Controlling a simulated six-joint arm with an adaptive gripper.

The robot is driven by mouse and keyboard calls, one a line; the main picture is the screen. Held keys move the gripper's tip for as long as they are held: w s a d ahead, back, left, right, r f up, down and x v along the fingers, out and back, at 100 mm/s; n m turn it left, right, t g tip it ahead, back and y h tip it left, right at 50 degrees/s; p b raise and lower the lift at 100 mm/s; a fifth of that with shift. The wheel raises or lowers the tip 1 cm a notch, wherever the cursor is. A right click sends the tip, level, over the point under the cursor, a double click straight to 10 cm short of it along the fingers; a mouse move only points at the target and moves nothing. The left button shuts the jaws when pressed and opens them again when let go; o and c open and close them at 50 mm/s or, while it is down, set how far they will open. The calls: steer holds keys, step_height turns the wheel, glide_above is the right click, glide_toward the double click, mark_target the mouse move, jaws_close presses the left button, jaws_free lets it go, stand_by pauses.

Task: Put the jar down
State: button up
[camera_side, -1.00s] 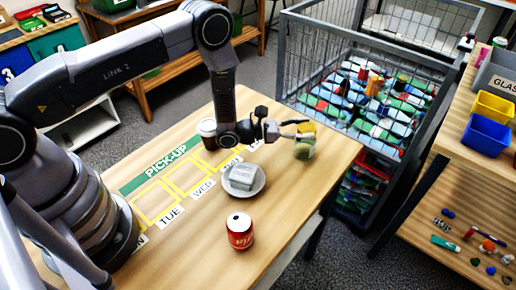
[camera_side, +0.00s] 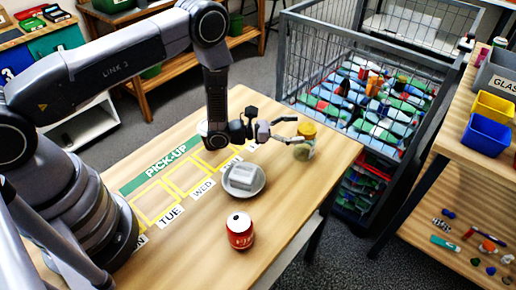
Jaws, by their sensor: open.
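The fingertips are at the jar's left side, near lid height. I cannot tell whether a finger still touches the glass. The lid shows almost whole.
A white plate (camera_side: 259,187) with a grey-white container (camera_side: 241,174) is left of the jar. A red can (camera_side: 240,236) stands in front. A cup (camera_side: 202,128) is mostly hidden behind my arm. A wire cage (camera_side: 290,60) stands beyond the table edge.

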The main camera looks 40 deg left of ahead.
steer(key=v, duration=0.9)
steer(key=shift+s+a, duration=0.2)
steer(key=shift+s, duration=0.05)
steer(key=s+d+r+m+g+h, duration=0.15)
steer(key=r+m+g, duration=0.25)
steer(key=r, duration=0.4)
steer(key=s+d+r+m+g+h, duration=0.1)
steer(key=d+r+m+g+h, duration=0.25)
steer(key=r, duration=0.35)
steer(key=s+r+m+g+y, duration=0.3)
steer(key=s+r+m+g, duration=0.5)
steer(key=s+r+m, duration=0.2)
steer(key=s+a+r+m+t+y, duration=0.4)
steer(key=s+a+y, duration=0.3)
steer(key=a, duration=0.1)
steer(key=s+a+r+m+t+y, duration=0.4)
steer(key=s+a+m+y, duration=0.1)
steer(key=s+a+y, duration=0.2)
steer(key=shift+s+a+r+y, duration=0.25)
steer(key=shift+s+a+y, duration=0.25)
steer(key=shift+a, duration=0.5)
